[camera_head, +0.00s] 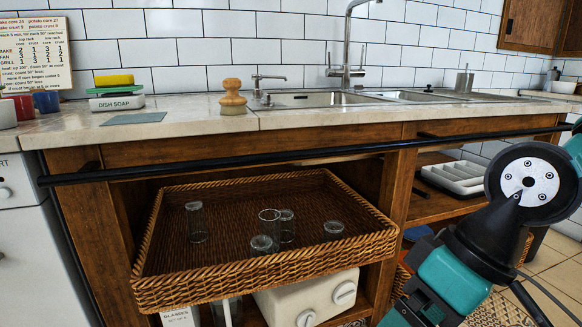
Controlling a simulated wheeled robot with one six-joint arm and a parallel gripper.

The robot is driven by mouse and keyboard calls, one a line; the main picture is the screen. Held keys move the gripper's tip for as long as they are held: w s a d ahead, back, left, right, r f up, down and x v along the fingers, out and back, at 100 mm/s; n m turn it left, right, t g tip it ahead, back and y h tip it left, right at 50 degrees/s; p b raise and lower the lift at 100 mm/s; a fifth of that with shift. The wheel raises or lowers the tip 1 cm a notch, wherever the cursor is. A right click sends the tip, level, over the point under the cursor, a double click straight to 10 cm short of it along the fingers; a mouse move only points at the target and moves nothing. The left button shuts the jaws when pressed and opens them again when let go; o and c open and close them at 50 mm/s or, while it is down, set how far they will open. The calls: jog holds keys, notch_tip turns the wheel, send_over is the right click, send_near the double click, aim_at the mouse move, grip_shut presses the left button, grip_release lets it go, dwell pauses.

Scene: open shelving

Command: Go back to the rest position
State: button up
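Part of my teal and black arm shows at the right edge, in front of the shelving and to the right of the wicker tray. My gripper's fingers do not show, so I cannot see whether they hold anything. The wicker tray (265,271) sits tilted in view on the open shelf under the counter. Several clear glasses stand in it: a tall one at the left (195,222), a close group in the middle (270,224) and a short one at the right (333,229).
A dark rail (300,156) runs along the counter front (220,128). The sink (320,99) and tap (347,60) are above. A wooden brush (232,95) and dish soap box (117,102) stand on the counter. A white cutlery tray (455,177) is near my arm. A white appliance (310,300) is below.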

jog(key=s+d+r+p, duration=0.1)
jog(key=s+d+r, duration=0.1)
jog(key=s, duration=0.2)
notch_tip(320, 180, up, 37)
jog(key=p, duration=3.7)
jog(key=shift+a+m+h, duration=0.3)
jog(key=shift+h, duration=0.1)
